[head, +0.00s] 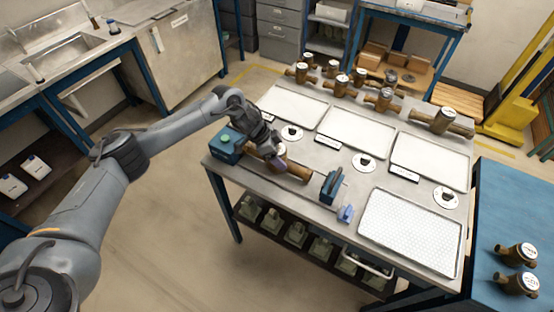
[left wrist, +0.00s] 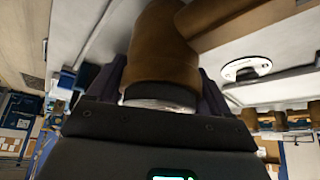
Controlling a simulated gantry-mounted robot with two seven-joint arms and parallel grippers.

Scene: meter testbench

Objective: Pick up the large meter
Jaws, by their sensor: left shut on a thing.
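A brass-brown meter (head: 293,170) lies at the table's near-left edge, between a teal block (head: 226,146) and a blue clamp (head: 332,186). My left gripper (head: 279,158) comes down over its upright head and is shut on it, hiding much of that part. In the left wrist view the brown meter body (left wrist: 165,50) fills the top middle, with a dark finger of my left gripper (left wrist: 160,95) on each side of its round head. I cannot tell whether the meter rests on the bench or is lifted. My right gripper is not in view.
Several brown meters stand at the table's back, a long one (head: 443,121) at the right. White trays (head: 355,132), round discs (head: 365,162) and a perforated tray (head: 410,232) cover the top. Two meters stand on a blue surface (head: 500,195) at right.

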